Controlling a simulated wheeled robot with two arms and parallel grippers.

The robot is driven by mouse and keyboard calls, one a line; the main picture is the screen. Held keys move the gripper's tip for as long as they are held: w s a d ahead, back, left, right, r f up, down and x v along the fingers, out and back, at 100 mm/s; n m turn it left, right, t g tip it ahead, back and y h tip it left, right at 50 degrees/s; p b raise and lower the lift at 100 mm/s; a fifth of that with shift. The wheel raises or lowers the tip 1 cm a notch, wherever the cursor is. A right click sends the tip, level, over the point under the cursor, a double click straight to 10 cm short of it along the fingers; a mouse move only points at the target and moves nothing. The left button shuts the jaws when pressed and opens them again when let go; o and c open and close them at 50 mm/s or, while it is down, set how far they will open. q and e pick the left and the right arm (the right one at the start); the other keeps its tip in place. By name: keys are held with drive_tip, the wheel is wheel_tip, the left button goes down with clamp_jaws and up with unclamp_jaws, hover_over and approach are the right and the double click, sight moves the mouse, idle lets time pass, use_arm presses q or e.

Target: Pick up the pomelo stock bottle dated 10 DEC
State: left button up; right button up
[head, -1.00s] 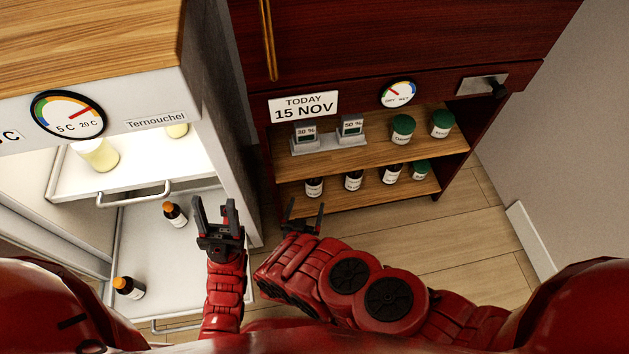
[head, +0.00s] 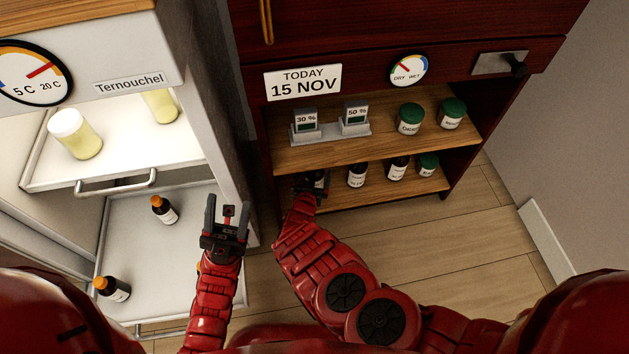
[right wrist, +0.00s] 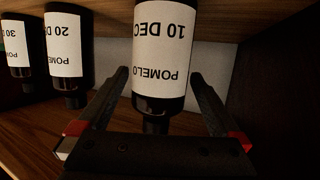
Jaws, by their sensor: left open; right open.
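The pomelo bottle dated 10 DEC (right wrist: 162,50) is dark with a white label, upside down in the right wrist view. In the head view this leftmost bottle on the lower shelf (head: 319,179) is partly hidden by my right gripper (head: 309,190). In the right wrist view my right gripper (right wrist: 160,80) is open, with one finger on each side of the bottle; I cannot tell whether either touches it. My left gripper (head: 228,204) is open and empty, above the lower white drawer (head: 190,235).
A 20 DEC bottle (right wrist: 66,45) and a third bottle (right wrist: 16,45) stand alongside. A green-lidded jar (head: 428,165) is at that shelf's right. The upper shelf (head: 380,143) is close above. A dark side wall (right wrist: 275,90) is close to the gripper.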

clamp_jaws()
idle(0.4)
drive_tip(key=shift+r, duration=0.15)
